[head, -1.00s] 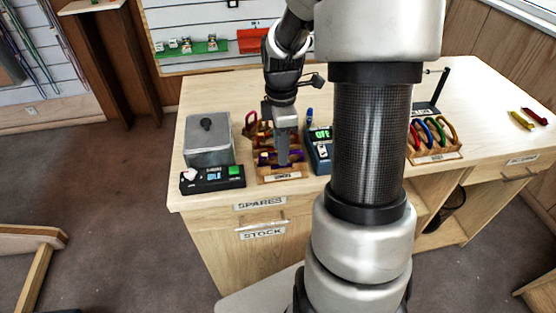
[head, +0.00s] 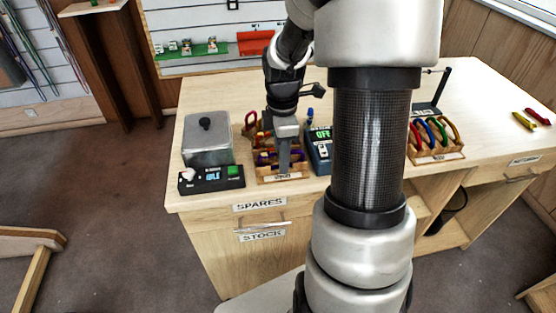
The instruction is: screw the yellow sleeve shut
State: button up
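My gripper (head: 284,169) points down over the wooden rack (head: 283,179) near the front edge of the workbench. It covers part of the rack, and whether its fingers are open or shut cannot be made out. A purple carabiner (head: 297,156) shows in the rack beside the fingers. Red and orange gear (head: 251,125) shows behind, to the left of my gripper. No yellow sleeve can be made out on the gear in this rack; it is hidden or too small to tell.
A second rack (head: 435,154) holds several coloured carabiners. My arm hides part of the bench.

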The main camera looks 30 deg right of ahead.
jog(key=shift+s+a, duration=0.15)
jog(key=shift+s, duration=0.35)
jog(key=shift+r, duration=0.1)
jog(key=shift+r+p, duration=1.25)
jog(key=shift+r, duration=0.1)
jog(key=shift+w+d, duration=0.25)
jog(key=shift+w, duration=0.5)
jog(key=shift+f, duration=0.1)
jog(key=shift+f+b, duration=0.7)
jog(key=shift+f, duration=0.65)
